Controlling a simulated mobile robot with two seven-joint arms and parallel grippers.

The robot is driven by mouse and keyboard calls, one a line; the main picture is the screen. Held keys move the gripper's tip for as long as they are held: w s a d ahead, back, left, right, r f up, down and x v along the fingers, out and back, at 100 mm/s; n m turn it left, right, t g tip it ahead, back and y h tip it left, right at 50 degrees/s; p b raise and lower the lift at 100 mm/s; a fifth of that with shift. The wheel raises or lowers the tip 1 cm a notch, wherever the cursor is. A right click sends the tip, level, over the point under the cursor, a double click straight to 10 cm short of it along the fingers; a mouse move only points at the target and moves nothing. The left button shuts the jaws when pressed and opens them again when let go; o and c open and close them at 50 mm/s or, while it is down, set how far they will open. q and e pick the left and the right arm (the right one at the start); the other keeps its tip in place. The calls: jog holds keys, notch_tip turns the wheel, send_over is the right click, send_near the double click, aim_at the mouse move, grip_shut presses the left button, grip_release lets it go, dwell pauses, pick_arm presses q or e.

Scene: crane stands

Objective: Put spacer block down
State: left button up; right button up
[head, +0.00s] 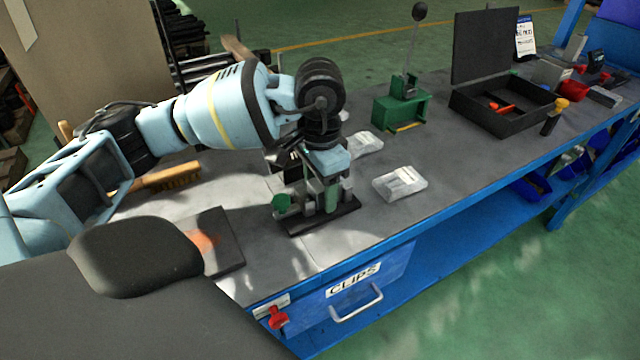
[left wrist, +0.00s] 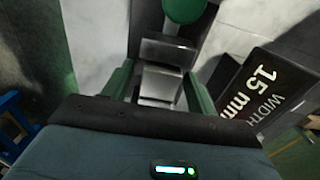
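My left gripper (head: 328,196) points down over a small fixture with a black base (head: 318,218), a green round knob (head: 283,202) and grey metal parts. In the left wrist view, the gripper's two green fingers (left wrist: 158,82) stand on either side of a grey metal block (left wrist: 158,86), which looks like the spacer block. Its lower end is hidden, and I cannot tell whether the fingers touch it or whether it rests on the fixture. Another grey metal part (left wrist: 166,51) and the green knob (left wrist: 185,9) are just beyond. My right gripper is not in view.
A black box marked "WIDTH 15 mm" (left wrist: 262,88) stands close beside the gripper. Clear bags (head: 400,183), a green fixture (head: 402,108), an open black case (head: 500,105), a brush (head: 170,178) and a dark plate (head: 215,240) lie on the grey bench.

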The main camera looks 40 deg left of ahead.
pick_arm(q)
jog(key=shift+r, duration=0.45)
notch_tip(320, 180, up, 12)
jog(key=shift+f, duration=0.25)
dwell(0.4)
